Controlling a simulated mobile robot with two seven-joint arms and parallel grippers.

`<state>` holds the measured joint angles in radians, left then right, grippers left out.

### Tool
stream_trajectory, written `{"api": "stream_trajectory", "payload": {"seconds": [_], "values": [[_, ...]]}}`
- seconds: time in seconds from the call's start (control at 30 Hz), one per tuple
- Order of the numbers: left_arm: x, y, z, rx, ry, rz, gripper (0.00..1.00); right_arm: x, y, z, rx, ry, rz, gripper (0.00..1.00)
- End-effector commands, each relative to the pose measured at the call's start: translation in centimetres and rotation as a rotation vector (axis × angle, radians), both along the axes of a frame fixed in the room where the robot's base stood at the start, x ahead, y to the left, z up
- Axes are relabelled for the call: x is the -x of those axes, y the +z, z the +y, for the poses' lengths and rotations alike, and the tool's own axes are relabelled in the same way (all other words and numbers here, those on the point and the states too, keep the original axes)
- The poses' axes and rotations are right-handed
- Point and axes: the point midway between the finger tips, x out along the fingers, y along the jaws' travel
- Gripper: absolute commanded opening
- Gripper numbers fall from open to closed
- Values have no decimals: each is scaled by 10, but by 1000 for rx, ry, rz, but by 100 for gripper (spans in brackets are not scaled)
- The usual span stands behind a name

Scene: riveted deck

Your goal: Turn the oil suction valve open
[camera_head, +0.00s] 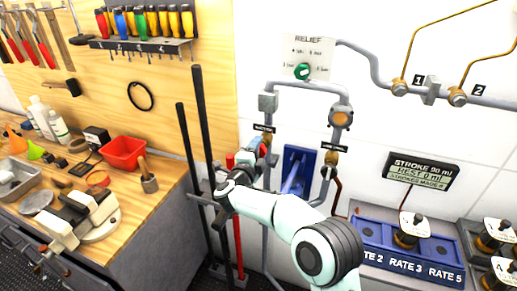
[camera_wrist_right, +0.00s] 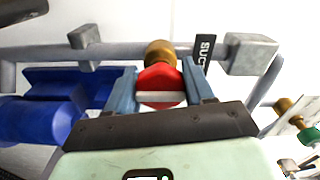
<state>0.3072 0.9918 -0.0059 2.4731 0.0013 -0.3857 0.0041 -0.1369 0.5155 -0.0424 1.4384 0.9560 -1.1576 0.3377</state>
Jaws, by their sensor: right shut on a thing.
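The suction valve has a brass body (camera_wrist_right: 160,53) and a red handle (camera_wrist_right: 160,78) with a pale band, seen in the wrist view beside a black label reading "SUCT" (camera_wrist_right: 205,50). My right gripper (camera_wrist_right: 162,92) is shut on the red handle, with one blue-grey finger on each side. In the head view my right gripper (camera_head: 257,151) is at the left vertical pipe, just below the small black suction label (camera_head: 263,128). It largely hides the handle there, so I cannot tell the handle's angle from that view. My left gripper is not in view.
A second brass valve (camera_head: 331,158) sits on the right pipe, near a blue pump part (camera_head: 297,168). A relief panel (camera_head: 308,58) with a green knob is above. Two dark upright bars (camera_head: 200,120) stand left of the gripper. A cluttered workbench (camera_head: 135,215) is at the left.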

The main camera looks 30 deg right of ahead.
Motion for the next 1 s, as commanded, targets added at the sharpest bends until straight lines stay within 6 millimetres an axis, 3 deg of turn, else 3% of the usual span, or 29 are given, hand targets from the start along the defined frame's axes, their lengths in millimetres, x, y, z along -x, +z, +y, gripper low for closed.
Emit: {"api": "stream_trajectory", "payload": {"seconds": [0.53, 0.57, 0.6, 1.0], "values": [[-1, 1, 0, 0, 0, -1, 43, -1, 3, 1, 18, 4, 11, 22], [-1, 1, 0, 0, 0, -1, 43, -1, 3, 1, 18, 4, 11, 62], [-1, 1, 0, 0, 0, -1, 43, -1, 3, 1, 17, 4, 12, 75], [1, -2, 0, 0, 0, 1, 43, 4, 0, 6, 14, 2, 14, 76]]}}
